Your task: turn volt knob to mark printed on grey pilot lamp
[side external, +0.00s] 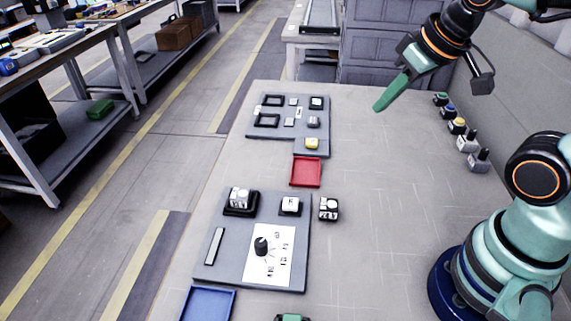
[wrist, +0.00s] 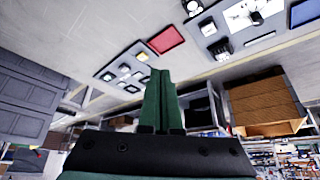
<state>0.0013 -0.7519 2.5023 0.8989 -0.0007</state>
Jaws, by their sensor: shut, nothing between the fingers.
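The black knob (side external: 261,246) stands on a white printed card (side external: 282,262) on the near grey panel (side external: 225,268). In the wrist view the knob (wrist: 256,18) shows at the top right. The print around it is too small to read. I cannot tell which part is the grey pilot lamp; small grey-based pieces sit on the far panel (side external: 282,138), and no mark on them is readable. My gripper (side external: 380,106) is shut and empty, in the air at the upper right, well away from the knob. Its green fingers (wrist: 160,78) meet in the wrist view.
A red tray (side external: 306,171) lies between the two panels. A blue tray (side external: 207,302) lies at the near edge. A black-and-white block (side external: 329,208) stands right of the near panel. Several small coloured-top pieces (side external: 457,125) line the right side. The table's middle right is clear.

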